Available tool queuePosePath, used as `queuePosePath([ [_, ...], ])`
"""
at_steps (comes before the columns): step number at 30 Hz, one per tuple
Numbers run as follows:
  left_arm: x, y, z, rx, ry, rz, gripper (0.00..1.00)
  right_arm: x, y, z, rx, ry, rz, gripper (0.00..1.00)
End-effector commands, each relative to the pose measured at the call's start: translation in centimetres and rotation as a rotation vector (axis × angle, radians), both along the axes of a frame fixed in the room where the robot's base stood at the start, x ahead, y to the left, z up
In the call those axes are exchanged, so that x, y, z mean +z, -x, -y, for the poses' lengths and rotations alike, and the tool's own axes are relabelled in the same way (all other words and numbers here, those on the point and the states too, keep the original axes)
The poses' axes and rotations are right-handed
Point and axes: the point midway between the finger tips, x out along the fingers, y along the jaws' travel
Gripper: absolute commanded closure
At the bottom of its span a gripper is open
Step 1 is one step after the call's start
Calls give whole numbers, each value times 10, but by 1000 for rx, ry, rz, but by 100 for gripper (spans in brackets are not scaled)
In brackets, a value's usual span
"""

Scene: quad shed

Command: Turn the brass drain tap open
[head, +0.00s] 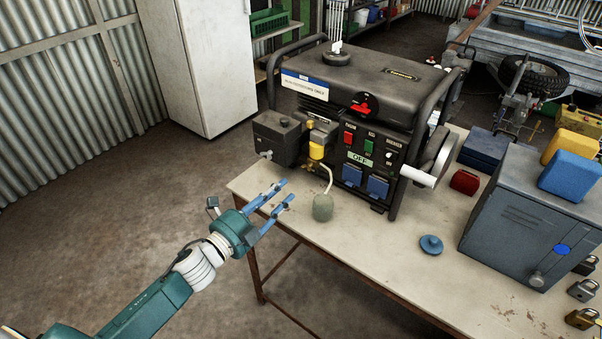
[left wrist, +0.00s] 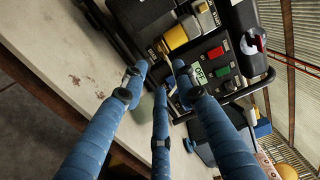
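The generator (head: 370,95) stands on the table. A yellow bowl (head: 317,151) sits low on its front left side, and a small brass tap (head: 308,167) shows just below it. In the left wrist view a brass piece (left wrist: 162,47) lies beside the yellow part (left wrist: 176,38), beyond the fingertips. Its handle position is too small to tell. My left gripper (head: 284,193) is open and empty at the table's left edge, below and left of the tap and apart from it. Its spread blue fingers (left wrist: 160,74) point toward the generator. My right gripper is not in view.
A grey-green jar (head: 322,208) stands by the fingertips, with a pale tube above it. A blue round knob-like piece (head: 431,244) and a grey metal box (head: 520,225) are farther right on the table (head: 375,255). The floor left of the table is clear.

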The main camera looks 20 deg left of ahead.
Motion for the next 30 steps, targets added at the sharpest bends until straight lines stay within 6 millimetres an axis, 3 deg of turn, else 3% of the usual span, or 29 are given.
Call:
queuePosePath([
  [9, 3, -58, 21, 3, 4, 1, 71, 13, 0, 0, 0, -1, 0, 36],
  [15, 2, -81, 29, 3, 4, -1, 71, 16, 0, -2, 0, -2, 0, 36],
  [27, 0, -88, 32, 2, 3, -2, 71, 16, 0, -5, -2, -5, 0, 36],
  [30, 0, -88, 32, 3, 3, -2, 91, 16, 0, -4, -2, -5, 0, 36],
])
